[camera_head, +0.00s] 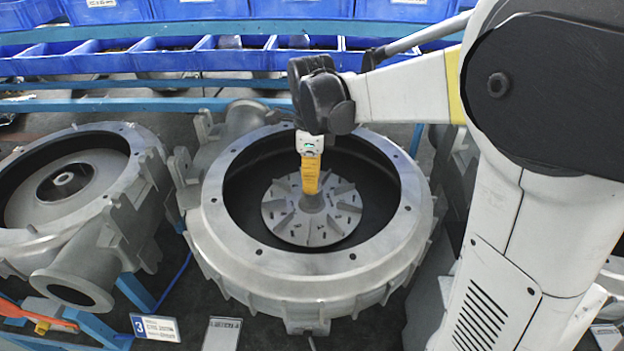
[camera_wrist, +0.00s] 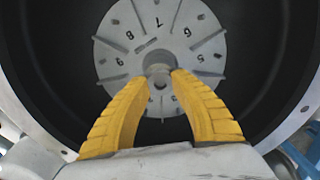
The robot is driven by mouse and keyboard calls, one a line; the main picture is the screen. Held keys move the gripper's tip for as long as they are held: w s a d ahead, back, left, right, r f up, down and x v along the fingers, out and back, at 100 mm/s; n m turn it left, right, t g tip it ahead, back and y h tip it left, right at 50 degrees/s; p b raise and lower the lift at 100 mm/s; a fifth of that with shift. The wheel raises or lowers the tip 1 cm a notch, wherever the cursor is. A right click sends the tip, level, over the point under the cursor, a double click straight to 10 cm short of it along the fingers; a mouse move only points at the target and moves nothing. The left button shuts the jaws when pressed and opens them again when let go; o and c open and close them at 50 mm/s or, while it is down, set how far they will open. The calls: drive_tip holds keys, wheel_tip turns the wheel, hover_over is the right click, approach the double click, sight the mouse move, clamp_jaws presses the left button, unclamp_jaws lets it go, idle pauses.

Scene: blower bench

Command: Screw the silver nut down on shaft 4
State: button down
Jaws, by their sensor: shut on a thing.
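My gripper (camera_head: 312,193) points down into the middle blower housing (camera_head: 225,258), its yellow fingers at the centre of the grey bladed impeller (camera_head: 330,228). In the wrist view the two fingers close from both sides on a small grey round piece, the silver nut (camera_wrist: 160,82), at the impeller's hub. The nut sits at the end of the shaft, in line with it. The fingers hide its sides, and I cannot see its thread or how deep it sits. In the head view the fingers cover the nut.
Another blower housing (camera_head: 125,193) with a bare central hub stands at the left, beside a tag marked 3 (camera_head: 156,328). Blue bins (camera_head: 235,60) line the back. The dark inner wall of the middle housing surrounds my gripper, with free room around the fingers.

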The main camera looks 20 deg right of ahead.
drive_tip(key=m, duration=0.3)
drive_tip(key=shift+m, duration=0.4)
drive_tip(key=m, duration=0.5)
drive_tip(key=c, duration=1.5)
unclamp_jaws()
drive_tip(key=n, duration=1.1)
drive_tip(key=shift+n, duration=0.3)
drive_tip(key=n, duration=1.3)
